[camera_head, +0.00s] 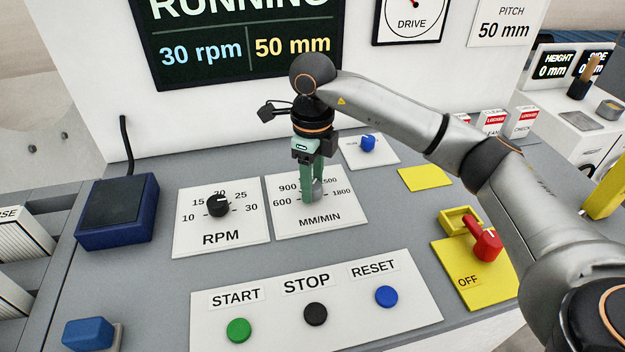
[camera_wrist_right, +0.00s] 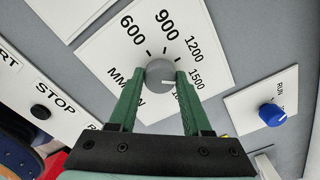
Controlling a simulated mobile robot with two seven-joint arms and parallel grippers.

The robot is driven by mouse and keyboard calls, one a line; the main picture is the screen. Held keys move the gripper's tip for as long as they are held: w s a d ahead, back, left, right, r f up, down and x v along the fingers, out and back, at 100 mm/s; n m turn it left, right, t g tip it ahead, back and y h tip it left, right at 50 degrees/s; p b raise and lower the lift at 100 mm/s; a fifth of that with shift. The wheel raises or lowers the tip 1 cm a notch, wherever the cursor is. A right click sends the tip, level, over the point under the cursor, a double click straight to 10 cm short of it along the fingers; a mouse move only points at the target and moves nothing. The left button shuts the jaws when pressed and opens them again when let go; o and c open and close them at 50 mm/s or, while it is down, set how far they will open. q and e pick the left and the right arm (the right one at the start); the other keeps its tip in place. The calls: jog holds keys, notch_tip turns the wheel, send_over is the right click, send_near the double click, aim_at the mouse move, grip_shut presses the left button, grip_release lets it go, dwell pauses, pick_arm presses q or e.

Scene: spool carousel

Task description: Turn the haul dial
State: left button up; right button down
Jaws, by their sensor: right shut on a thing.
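The haul dial is a grey round knob (camera_wrist_right: 160,73) on the white MM/MIN plate (camera_head: 345,214), whose scale runs from 600 to 1800. In the right wrist view its white pointer mark lies toward the right, on the 1500 to 1800 side. The right finger partly covers the 1800 label. My right gripper (camera_head: 313,198) points down at the plate, its green fingers (camera_wrist_right: 160,82) shut on the knob from both sides. My left gripper is not in view.
The RPM dial (camera_head: 217,205) is just left. START (camera_head: 238,330), STOP (camera_head: 316,314) and RESET (camera_head: 386,296) buttons sit in front. A blue RUN knob (camera_head: 368,143) is behind right; a red switch (camera_head: 484,240) stands right. The display (camera_head: 235,55) reads RUNNING, 30 rpm, 50 mm.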

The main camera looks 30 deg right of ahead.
jog(key=shift+m, duration=0.6)
jog(key=shift+c, duration=1.7)
grip_release()
jog(key=shift+r, duration=0.1)
notch_tip(320, 180, up, 12)
jog(key=p, duration=0.1)
jog(key=shift+r, duration=0.2)
